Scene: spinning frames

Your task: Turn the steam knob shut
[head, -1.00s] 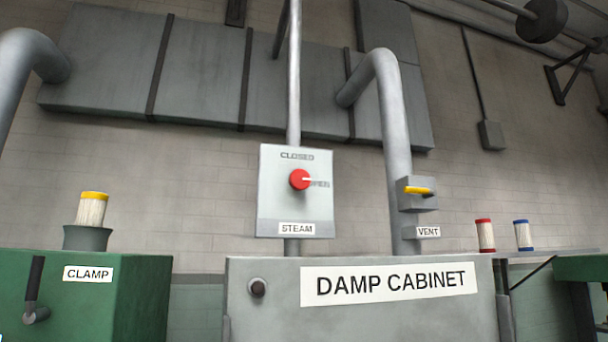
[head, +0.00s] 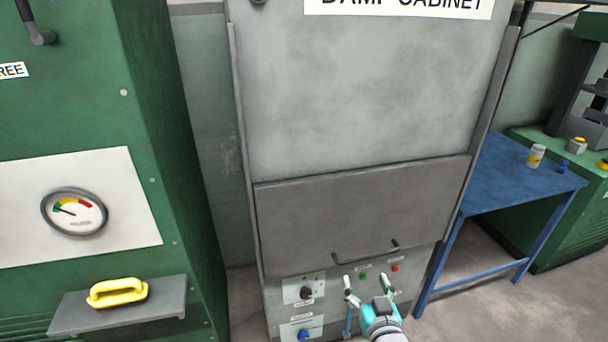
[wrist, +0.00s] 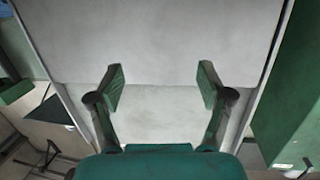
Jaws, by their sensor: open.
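In the wrist view my gripper (wrist: 161,85) is open and empty, facing a plain pale grey surface.
The lower panel holds a black knob (head: 306,293), a blue knob (head: 303,334) and small buttons. A dark handle (head: 365,254) crosses the lower door. A green machine (head: 60,120) with a gauge (head: 74,211) and a yellow-handled tool (head: 118,292) stands left; a blue table (head: 500,180) stands right.

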